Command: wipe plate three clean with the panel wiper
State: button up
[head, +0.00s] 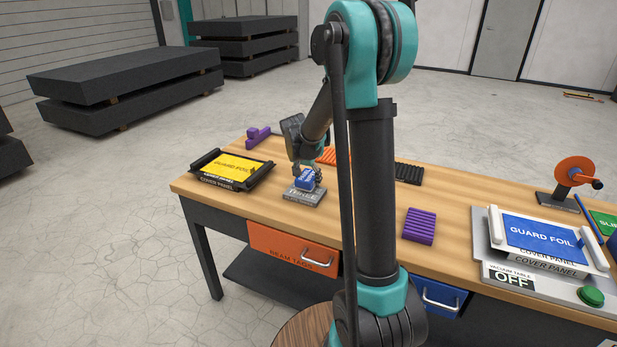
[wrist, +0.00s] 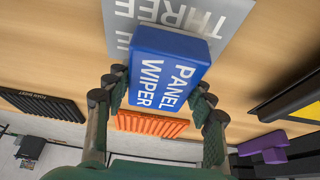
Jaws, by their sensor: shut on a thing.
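The panel wiper (wrist: 170,68) is a blue block with white lettering. My gripper (wrist: 158,88) is shut on it, with fingers on both sides. In the head view, the wiper (head: 306,180) is at plate three (head: 302,195), a grey plate lying on the wooden table. In the wrist view, the plate (wrist: 228,14) shows the word THREE beyond the wiper. The wiper covers part of the plate; I cannot tell whether they touch. No clear dirt shows on the visible part. In the head view, my gripper (head: 308,172) is small and partly hidden.
A black tray (head: 203,176) with yellow guard foil lies left of the plate. Behind is an orange ribbed block (head: 328,156); right are black (head: 408,173) and purple (head: 419,226) ribbed blocks. A vacuum table (head: 555,290) marked OFF and an orange reel (head: 574,171) stand farther right.

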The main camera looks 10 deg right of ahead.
jog(key=shift+f, duration=0.4)
jog(key=shift+s+a+r, duration=0.1)
jog(key=shift+s+a, duration=0.6)
jog(key=shift+s, duration=0.25)
jog(key=shift+w+d, duration=0.7)
jog(key=shift+w, duration=0.25)
jog(key=shift+s+a+f, duration=0.2)
jog(key=shift+s+a, duration=0.5)
jog(key=shift+s, duration=0.3)
jog(key=shift+w+d+r, duration=0.1)
jog(key=shift+w+d, duration=0.6)
jog(key=shift+w, duration=0.35)
jog(key=shift+r, duration=0.1)
